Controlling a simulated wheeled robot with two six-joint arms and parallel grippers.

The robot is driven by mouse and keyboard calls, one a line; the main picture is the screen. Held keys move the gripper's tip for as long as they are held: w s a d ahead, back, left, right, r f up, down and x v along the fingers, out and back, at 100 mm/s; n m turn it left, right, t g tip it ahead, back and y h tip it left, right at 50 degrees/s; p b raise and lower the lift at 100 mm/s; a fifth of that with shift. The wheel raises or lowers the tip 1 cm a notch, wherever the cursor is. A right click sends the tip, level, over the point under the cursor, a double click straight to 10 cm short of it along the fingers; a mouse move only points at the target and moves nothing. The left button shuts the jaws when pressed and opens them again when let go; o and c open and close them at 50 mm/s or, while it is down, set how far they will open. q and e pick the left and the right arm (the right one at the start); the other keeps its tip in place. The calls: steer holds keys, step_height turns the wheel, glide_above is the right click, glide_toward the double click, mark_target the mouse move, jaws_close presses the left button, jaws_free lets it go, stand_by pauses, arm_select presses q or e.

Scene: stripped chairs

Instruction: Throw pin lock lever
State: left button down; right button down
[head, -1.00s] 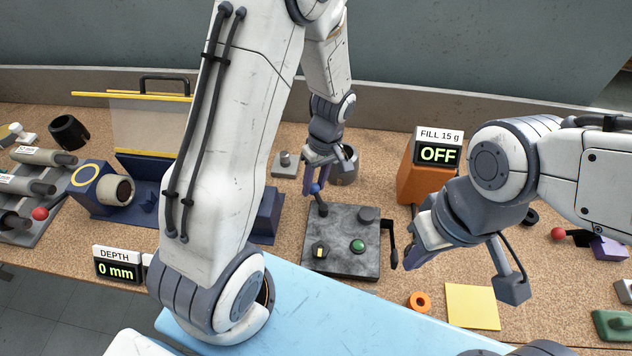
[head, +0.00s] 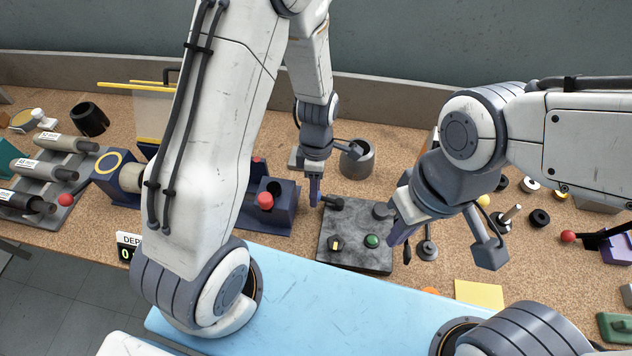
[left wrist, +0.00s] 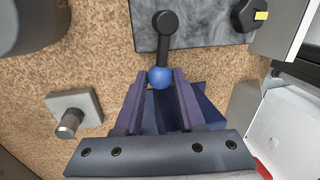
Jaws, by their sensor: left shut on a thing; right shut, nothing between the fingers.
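The lever (head: 328,201) is a black arm on a dark grey, stone-patterned panel (head: 355,256). In the left wrist view, the lever arm (left wrist: 165,38) ends in a blue ball (left wrist: 160,78). My left gripper (head: 315,202) is shut on this ball, which sits between the purple fingertips. In the head view the arm points left from its pivot, past the panel's upper left edge; the gripper hides the ball. My right gripper (head: 395,238) is shut and empty near the panel's right edge.
The panel has a green button (head: 373,241) and a yellow-marked switch (head: 335,243). A blue fixture with a red ball (head: 265,200) stands just left. A grey cup (head: 357,160) stands behind. A black-handled lever (head: 427,247) stands right of my right gripper.

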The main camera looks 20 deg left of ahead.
arm_select(q)
steer(key=shift+s+n+p, duration=0.35)
steer(key=shift+s+n, duration=0.05)
steer(key=shift+n, duration=0.5)
steer(key=c, duration=0.5)
jaws_free()
steer(key=shift+s, duration=0.1)
steer(key=r, duration=0.3)
steer(key=w+r, duration=0.1)
steer(key=r, duration=0.3)
steer(key=w+r, duration=0.1)
steer(key=r, duration=0.2)
steer(key=shift+a+r, duration=0.2)
steer(key=shift+a, duration=0.15)
steer(key=s+d+r+m, duration=0.2)
steer(key=s+m, duration=0.3)
steer(key=m, duration=0.4)
steer(key=s+d+r+m+t, duration=0.1)
steer(key=s+d+r+m, duration=0.2)
steer(key=m, duration=0.7)
steer(key=s+d+r+m+t, duration=0.1)
steer(key=s+d+r+m, duration=0.2)
steer(key=s+r+m, duration=0.2)
steer(key=shift+s+d+r+m+h, duration=0.15)
steer(key=shift+s+m, duration=0.65)
steer(key=shift+m, duration=0.45)
steer(key=shift+s+d+r+m+h, duration=0.15)
steer(key=shift+s+m, duration=0.6)
steer(key=shift+m, duration=0.5)
